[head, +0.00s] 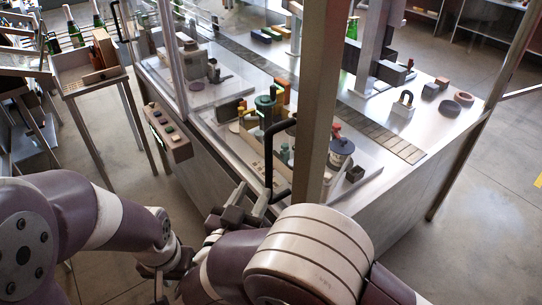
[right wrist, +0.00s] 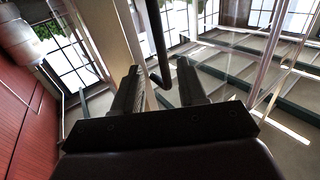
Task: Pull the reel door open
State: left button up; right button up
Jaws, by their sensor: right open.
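The clear reel door (head: 225,130) is a see-through panel on the near side of the machine, beside a thick metal post. Its black bar handle (head: 268,165) stands upright and bends back at the top. My right gripper (head: 250,198) is open, close to the handle's lower end. In the right wrist view the handle (right wrist: 157,40) comes down between the two open fingers (right wrist: 158,72); I cannot tell whether it touches either. The door looks shut. My left gripper (head: 172,266) is low at the left of my right arm, its fingers too unclear to read.
A button box (head: 167,133) juts from the machine's left side. The metal post (head: 322,100) rises right of the handle. A small stand (head: 88,72) with a wooden crate is at the left. Bare floor (head: 110,150) lies between the stand and my left arm.

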aim_at(268, 167)
jog(key=p+x, duration=0.3)
jog(key=x, duration=0.6)
jog(key=shift+w, duration=0.15)
jog(key=shift+w+d, duration=0.2)
jog(key=shift+w, duration=0.1)
jog(key=shift+f, duration=0.1)
grip_shut()
